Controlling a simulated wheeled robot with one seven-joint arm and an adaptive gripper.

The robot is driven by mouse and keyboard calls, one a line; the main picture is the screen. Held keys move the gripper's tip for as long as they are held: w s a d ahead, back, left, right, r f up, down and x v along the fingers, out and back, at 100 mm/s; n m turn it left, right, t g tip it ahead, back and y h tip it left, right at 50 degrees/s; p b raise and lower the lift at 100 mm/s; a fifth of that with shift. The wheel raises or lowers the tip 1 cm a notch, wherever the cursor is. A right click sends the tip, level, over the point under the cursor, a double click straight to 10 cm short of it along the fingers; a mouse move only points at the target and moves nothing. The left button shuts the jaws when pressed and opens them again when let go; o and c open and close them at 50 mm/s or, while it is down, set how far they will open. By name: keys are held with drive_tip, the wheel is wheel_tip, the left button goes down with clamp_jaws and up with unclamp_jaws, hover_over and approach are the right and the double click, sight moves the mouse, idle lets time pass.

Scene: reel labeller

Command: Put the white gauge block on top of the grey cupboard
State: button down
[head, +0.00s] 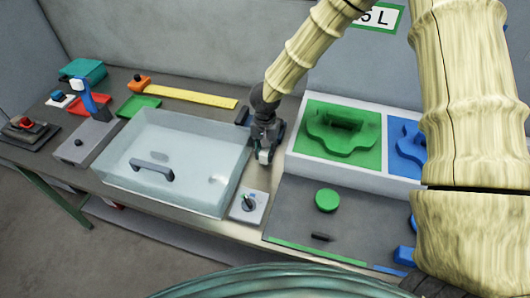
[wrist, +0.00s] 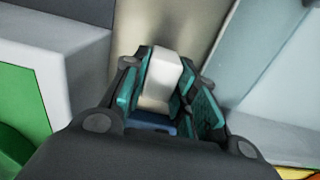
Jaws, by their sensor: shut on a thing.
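My gripper (head: 265,148) points down over the bench between the clear box and the white housing. In the wrist view, my gripper (wrist: 165,95) is shut on the white gauge block (wrist: 161,76), which sits between its teal-padded fingers. A small blue patch shows just below the block there; I cannot tell what it is. In the head view the block is mostly hidden by the fingers. I cannot pick out a grey cupboard with certainty in either view.
A clear lidded box (head: 190,140) with a dark handle stands left of my gripper. A white housing (head: 290,165) with green and blue recesses stands to the right. A small switch plate (head: 236,214) lies in front. A yellow strip (head: 192,97) lies behind the box.

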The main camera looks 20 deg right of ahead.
drive_tip(key=shift+f, duration=0.85)
drive_tip(key=shift+f, duration=0.15)
drive_tip(key=c, duration=1.1)
unclamp_jaws()
